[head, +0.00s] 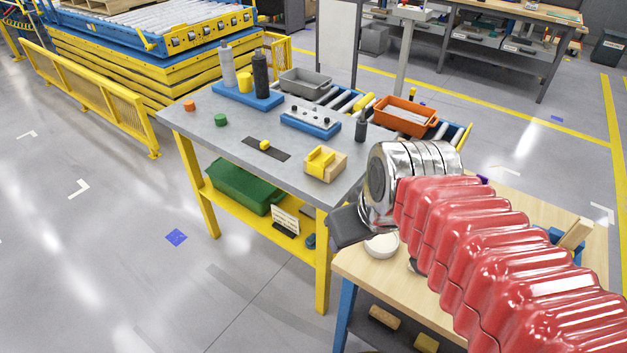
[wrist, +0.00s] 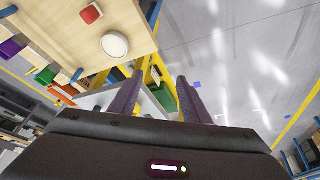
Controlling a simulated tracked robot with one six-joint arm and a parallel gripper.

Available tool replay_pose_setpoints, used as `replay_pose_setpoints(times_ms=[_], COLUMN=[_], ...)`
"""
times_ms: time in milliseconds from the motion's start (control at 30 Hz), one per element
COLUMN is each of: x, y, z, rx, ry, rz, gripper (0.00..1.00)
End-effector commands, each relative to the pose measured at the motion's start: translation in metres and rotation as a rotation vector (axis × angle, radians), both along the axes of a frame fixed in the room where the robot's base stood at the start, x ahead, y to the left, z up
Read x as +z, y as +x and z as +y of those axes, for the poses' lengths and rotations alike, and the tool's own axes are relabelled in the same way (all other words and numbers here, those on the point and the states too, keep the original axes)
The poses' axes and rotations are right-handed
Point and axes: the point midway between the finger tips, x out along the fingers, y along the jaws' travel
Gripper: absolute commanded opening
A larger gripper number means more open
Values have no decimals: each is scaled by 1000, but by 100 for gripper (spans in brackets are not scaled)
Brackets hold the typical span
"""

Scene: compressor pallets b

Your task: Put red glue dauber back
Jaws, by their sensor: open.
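A small red piece with a pale edge (wrist: 91,13) lies on the light wooden table top (wrist: 60,30) in the wrist view; I cannot tell whether it is the glue dauber. A round white dish or lid (wrist: 114,44) sits near it, close to the table edge; it also shows in the head view (head: 381,246). My gripper (wrist: 157,92) is open and empty, its two dark fingers apart beyond the table edge. In the head view my gripper (head: 347,226) is a dark shape above the gap between the tables. My red arm hides much of the wooden table there.
An orange tray (head: 405,117) is behind. Purple (wrist: 12,47) and green (wrist: 47,75) pieces line the wooden table's edge.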

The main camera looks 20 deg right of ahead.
Motion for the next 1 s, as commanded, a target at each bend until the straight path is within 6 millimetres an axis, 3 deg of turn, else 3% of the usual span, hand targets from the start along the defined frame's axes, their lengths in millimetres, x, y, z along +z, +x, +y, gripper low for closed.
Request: replay_pose_setpoints(times_ms=[100, 233, 1000], x=[7, 10, 11], y=[-7, -11, -12], z=[17, 26, 27], rx=[-40, -77, -91], ry=[22, 43, 49], rz=[-45, -72, -76], gripper=[43, 43, 43])
